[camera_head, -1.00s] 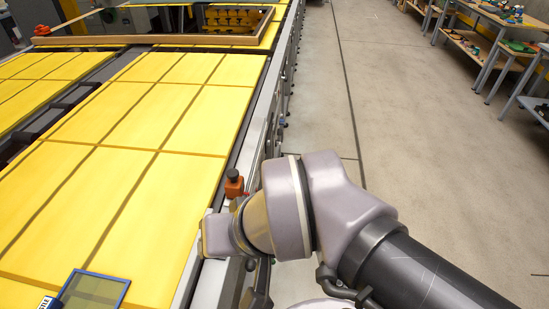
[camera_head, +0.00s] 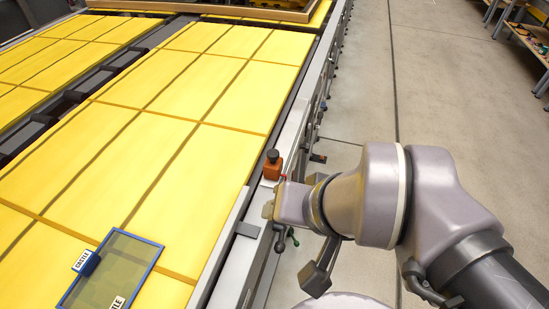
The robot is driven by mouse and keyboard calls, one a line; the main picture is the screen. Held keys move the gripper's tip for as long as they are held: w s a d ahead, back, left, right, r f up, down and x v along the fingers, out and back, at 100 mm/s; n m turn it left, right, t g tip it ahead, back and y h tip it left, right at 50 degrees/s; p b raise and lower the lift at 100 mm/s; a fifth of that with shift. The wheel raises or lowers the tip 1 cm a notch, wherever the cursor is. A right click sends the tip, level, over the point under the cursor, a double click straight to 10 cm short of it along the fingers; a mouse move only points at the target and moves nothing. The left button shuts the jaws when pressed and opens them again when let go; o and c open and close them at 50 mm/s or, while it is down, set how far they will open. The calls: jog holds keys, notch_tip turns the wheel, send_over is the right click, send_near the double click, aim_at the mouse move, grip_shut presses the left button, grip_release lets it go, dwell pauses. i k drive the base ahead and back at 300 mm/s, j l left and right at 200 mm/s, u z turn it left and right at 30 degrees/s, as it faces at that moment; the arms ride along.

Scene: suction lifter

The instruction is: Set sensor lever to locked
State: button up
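My arm reaches in from the lower right, and its wrist end is at the conveyor's right side rail (camera_head: 232,270). My gripper's fingers cannot be made out, so I cannot tell whether it is open or shut. An orange block with a black knob (camera_head: 272,166) stands on the rail just beyond my wrist. A dark grey bar with a block-like end (camera_head: 315,278) hangs below my wrist. I cannot tell which of these is the sensor lever, or its setting.
Yellow panels (camera_head: 150,150) cover the conveyor bed on the left. A wooden frame (camera_head: 215,10) lies at the far end. The concrete floor on the right is clear up to shelves with small items.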

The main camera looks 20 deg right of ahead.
aim_at(280, 246)
jog(key=k+l+z, duration=0.2)
jog(key=k, duration=0.25)
jog(key=k+z, duration=0.2)
jog(key=k, duration=0.25)
